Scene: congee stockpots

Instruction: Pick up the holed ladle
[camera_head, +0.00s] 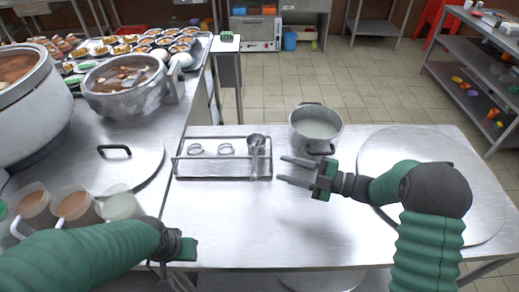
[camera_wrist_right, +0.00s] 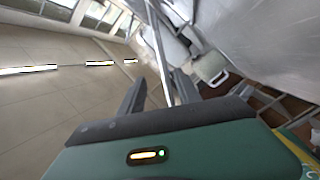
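A metal rack (camera_head: 214,177) stands on the steel table left of the small pot. A ladle (camera_head: 256,142) with a dark bowl sits at the rack's right end, its pale handle pointing toward the front. Holes in its bowl are too small to make out. My right gripper (camera_head: 283,170) is open and empty just right of the ladle, its fingers pointing left and apart from it. Its spread fingers also show in the right wrist view (camera_wrist_right: 158,92); the ladle is not recognisable there. My left gripper (camera_head: 180,262) is at the front left, its fingers mostly hidden.
A small pot (camera_head: 314,128) stands behind my right gripper. A round lid (camera_head: 440,165) lies at the right and another lid (camera_head: 120,172) at the left. Cups (camera_head: 75,205) stand by my left arm. A large pot (camera_head: 125,87) is at the back left. The table's front middle is clear.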

